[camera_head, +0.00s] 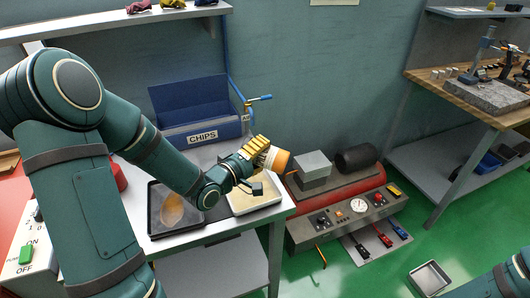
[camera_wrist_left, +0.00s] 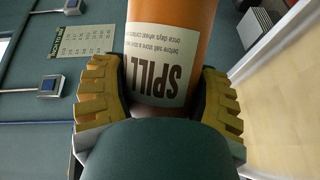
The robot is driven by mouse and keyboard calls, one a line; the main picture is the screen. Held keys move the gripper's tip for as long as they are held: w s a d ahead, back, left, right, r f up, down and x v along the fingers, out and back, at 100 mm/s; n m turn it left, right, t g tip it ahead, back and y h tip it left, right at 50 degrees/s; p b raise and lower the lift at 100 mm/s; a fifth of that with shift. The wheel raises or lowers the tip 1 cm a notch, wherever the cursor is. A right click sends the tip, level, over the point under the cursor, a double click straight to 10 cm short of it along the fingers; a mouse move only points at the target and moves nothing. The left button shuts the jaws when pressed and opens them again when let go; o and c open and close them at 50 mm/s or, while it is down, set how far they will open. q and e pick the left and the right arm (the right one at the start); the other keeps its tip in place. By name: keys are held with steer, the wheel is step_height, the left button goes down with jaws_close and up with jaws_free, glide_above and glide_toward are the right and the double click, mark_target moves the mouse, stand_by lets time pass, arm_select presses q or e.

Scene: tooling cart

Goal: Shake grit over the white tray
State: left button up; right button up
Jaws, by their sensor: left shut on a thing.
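An orange canister (camera_head: 281,160) with a white label reading "SPILL" is held in my left gripper (camera_head: 256,147), tilted over on its side above the cart top. In the left wrist view the canister (camera_wrist_left: 172,35) sits between the yellow ridged fingers of that gripper (camera_wrist_left: 162,95), which are shut on it. The white tray (camera_head: 273,202) lies on the cart's right end, below and partly hidden by my left gripper and wrist. Its visible inside looks pale cream. I cannot make out any falling grit. My right gripper is out of view.
A black tray (camera_head: 153,227) with an orange-brown patch in it lies left of the white tray on the cart. A blue bin marked CHIPS (camera_head: 205,132) stands behind. A red machine (camera_head: 340,200) stands right of the cart. A metal tray (camera_head: 430,279) shows at lower right.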

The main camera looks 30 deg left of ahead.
mark_target(247, 138)
arm_select(q)
steer(key=shift+s+a+r+m+g+y, duration=0.1)
steer(key=shift+a+r+m+g+y, duration=0.15)
steer(key=shift+a+m, duration=0.25)
steer(key=shift+a+r+m+g+y, duration=0.15)
steer(key=shift+a+r+m, duration=0.2)
steer(key=shift+m, duration=0.25)
steer(key=shift+s+a+r+m+g+y, duration=0.1)
steer(key=shift+a+m+g+y, duration=0.1)
steer(key=shift+a+m, duration=0.3)
steer(key=shift+a+r+m+g+y, duration=0.1)
steer(key=shift+a+m+y, duration=0.1)
steer(key=shift+a+m, duration=0.3)
steer(key=shift+r+m+g+y+b, duration=0.3)
steer(key=shift+r+m+y+b, duration=0.1)
steer(key=shift+m, duration=0.6)
steer(key=shift+r+m+y+b, duration=0.25)
steer(key=shift+m+y+b, duration=0.15)
steer(key=shift+m+b, duration=0.2)
steer(key=shift+a+r+m+g+y+b, duration=0.2)
steer(key=shift+m+g+y+b, duration=0.15)
steer(key=shift+b, duration=0.25)
steer(key=shift+r+m, duration=0.35)
steer(key=shift+m, duration=0.2)
steer(key=shift+s+a+r+m+g+y, duration=0.15)
steer(key=shift+r+m+y, duration=0.2)
steer(key=shift+m+y, duration=0.25)
steer(key=shift+w+r+m+g+y, duration=0.1)
steer(key=shift+r+m+y, duration=0.2)
steer(key=shift+m+y, duration=0.25)
